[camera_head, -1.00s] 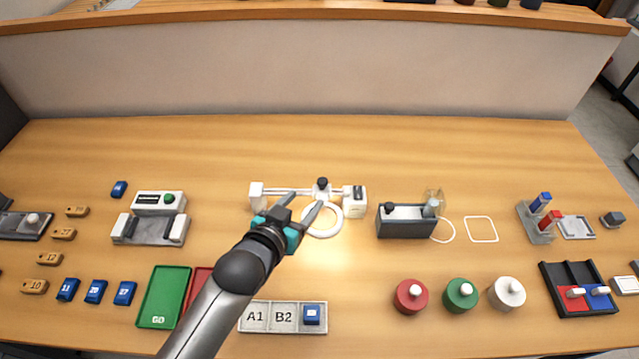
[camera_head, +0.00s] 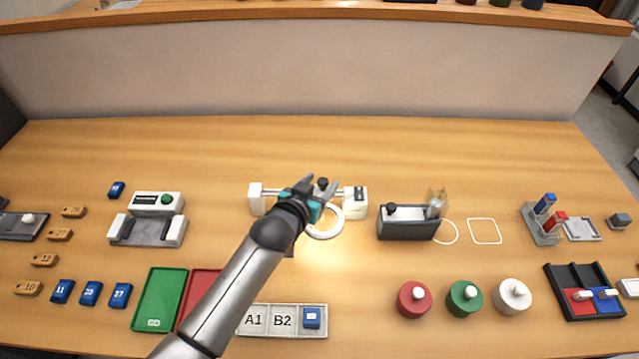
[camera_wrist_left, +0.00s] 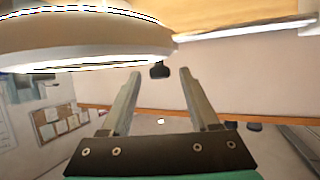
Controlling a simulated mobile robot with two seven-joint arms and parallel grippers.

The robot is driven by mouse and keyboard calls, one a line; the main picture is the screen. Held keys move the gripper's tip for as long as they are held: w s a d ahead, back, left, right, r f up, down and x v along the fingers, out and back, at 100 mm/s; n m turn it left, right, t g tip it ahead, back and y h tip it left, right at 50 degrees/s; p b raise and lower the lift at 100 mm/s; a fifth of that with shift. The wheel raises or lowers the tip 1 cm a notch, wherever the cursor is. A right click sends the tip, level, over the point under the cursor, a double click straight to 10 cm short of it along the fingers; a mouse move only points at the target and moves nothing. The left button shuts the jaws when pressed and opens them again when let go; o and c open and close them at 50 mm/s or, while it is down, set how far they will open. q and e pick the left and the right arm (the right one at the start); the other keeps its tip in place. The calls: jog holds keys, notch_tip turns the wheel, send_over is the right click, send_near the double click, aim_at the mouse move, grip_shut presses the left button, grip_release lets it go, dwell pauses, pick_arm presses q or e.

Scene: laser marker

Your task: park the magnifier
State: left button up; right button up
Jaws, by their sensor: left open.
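The magnifier is a white lit ring (camera_head: 325,222) on a slider with a black knob (camera_head: 322,183). It hangs on a rail between a white left end block (camera_head: 256,198) and a white right end block (camera_head: 355,201), nearer the right one. My left gripper (camera_head: 320,185) is open, with its fingertips on either side of the knob in the head view. In the left wrist view the knob (camera_wrist_left: 160,71) shows between the open fingertips, apparently a little beyond them, and the ring (camera_wrist_left: 80,38) fills the upper left. The gripper hides part of the rail. My right gripper is not in view.
A grey device with a black knob (camera_head: 408,222) stands right of the rail. A white-and-grey device with a green button (camera_head: 152,215) stands to the left. Green (camera_head: 160,300) and red trays and a labelled tray (camera_head: 283,321) lie in front. The table behind the rail is clear.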

pick_arm(q)
grip_shut()
dwell(0.3)
dwell(1.1)
